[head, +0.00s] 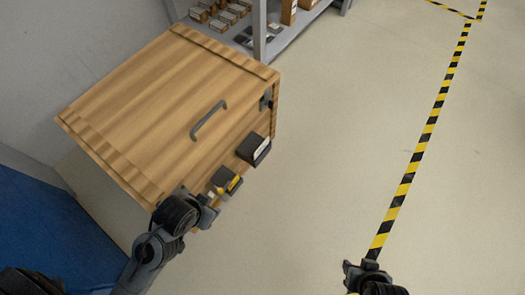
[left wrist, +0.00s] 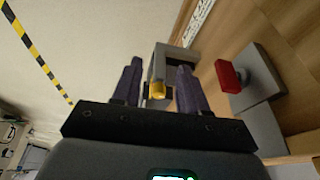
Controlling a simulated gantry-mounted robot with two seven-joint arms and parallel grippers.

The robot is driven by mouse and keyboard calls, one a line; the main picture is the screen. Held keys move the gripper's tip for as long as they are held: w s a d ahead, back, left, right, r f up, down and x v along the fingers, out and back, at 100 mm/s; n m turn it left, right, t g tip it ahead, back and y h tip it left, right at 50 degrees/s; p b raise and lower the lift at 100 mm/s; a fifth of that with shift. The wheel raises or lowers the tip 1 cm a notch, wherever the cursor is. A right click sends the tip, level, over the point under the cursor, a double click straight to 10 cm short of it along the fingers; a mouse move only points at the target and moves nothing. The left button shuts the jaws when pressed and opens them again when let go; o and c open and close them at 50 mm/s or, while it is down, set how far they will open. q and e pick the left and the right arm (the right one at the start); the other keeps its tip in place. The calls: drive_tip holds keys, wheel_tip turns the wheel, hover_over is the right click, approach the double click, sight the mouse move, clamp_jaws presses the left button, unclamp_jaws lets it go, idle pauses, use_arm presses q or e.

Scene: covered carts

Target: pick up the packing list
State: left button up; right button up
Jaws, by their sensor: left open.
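I cannot clearly make out a packing list in either view. A wooden covered cart (head: 165,95) stands at the left in the head view, with a grey bar handle (head: 208,120) on its cover. A dark holder with a pale edge (head: 262,149) sits on its near right side; I cannot tell what it contains. Beside it is a dark fitting with a yellow part (head: 234,185). My left gripper (head: 210,199) is open at this fitting. In the left wrist view its fingers (left wrist: 160,68) stand either side of a yellow knob (left wrist: 157,90) by a grey bracket. My right gripper (head: 361,270) hangs over the floor.
In the left wrist view a red piece on a grey block (left wrist: 229,75) is on the wood to the right. A shelf with several boxes (head: 290,12) stands behind the cart. A blue panel (head: 50,225) is at the lower left. The floor (head: 340,150) on the right is clear.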

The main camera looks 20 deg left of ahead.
idle(0.3)
use_arm(q)
drive_tip(key=shift+c, duration=0.8)
drive_tip(key=shift+d, duration=0.1)
